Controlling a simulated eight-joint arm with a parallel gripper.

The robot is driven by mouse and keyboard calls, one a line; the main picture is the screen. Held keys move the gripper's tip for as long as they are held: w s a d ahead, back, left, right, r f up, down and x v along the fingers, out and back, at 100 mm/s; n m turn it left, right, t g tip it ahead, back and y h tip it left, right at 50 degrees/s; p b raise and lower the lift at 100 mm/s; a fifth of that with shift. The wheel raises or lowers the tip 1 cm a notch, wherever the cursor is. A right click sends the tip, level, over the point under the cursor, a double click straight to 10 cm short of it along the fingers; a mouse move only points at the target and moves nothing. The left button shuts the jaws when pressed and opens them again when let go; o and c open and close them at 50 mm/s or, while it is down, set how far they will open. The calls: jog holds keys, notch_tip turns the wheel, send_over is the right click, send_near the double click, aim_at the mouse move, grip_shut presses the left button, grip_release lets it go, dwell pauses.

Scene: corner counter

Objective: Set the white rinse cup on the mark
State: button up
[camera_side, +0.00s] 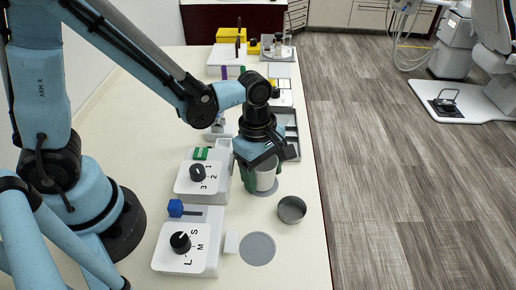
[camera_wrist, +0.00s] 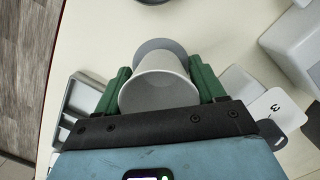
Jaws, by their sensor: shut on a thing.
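The white rinse cup (camera_side: 265,179) is between the green fingers of my gripper (camera_side: 261,176), which is shut on it. The cup looks upright in the side view. In the wrist view the cup (camera_wrist: 158,90) shows between both fingers of my gripper (camera_wrist: 159,72). I cannot tell whether the cup touches the counter. A second, larger grey round mark (camera_side: 257,249) lies bare nearer the front.
A metal bowl (camera_side: 292,209) stands close, to the right. White boxes with knobs, one marked 3 2 1 (camera_side: 197,178) and one marked S M L (camera_side: 186,243), stand to the left. A small white block (camera_side: 232,241) and a grey tray (camera_side: 288,130) are nearby. The counter edge is at right.

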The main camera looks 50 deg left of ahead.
jog(key=shift+f, duration=0.25)
jog(key=o, duration=1)
notch_tip(320, 180, up, 12)
jog(key=a, duration=0.1)
jog(key=s+a+r+m+t+y, duration=0.1)
jog(key=a+m+t, duration=0.6)
jog(key=m, duration=1.1)
jog(key=a, duration=0.4)
jog(key=shift+s+a+r, duration=0.2)
jog(key=shift+s, duration=0.2)
